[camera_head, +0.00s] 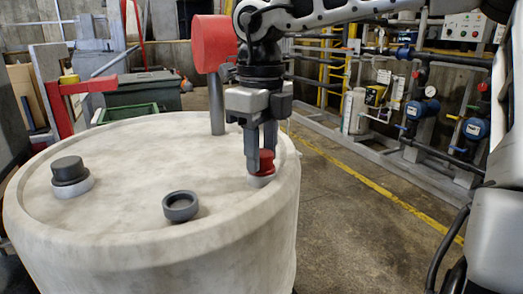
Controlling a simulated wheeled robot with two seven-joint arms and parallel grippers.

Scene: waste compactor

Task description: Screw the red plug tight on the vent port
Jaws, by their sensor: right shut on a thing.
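The red plug (267,158) sits on the vent port (262,179), a pale raised ring near the right edge of the round tank top (125,140). My right gripper (260,163) points straight down over it and is shut on the red plug. The fingers hide part of the plug, so I cannot tell how deep it sits. My left gripper is not in view.
A dark cap (69,171) stands on a port at the left of the tank top, and an open grey ring (180,206) stands at the front. A red round part on a post (215,100) rises behind my gripper. Pipes and gauges (425,107) line the right wall.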

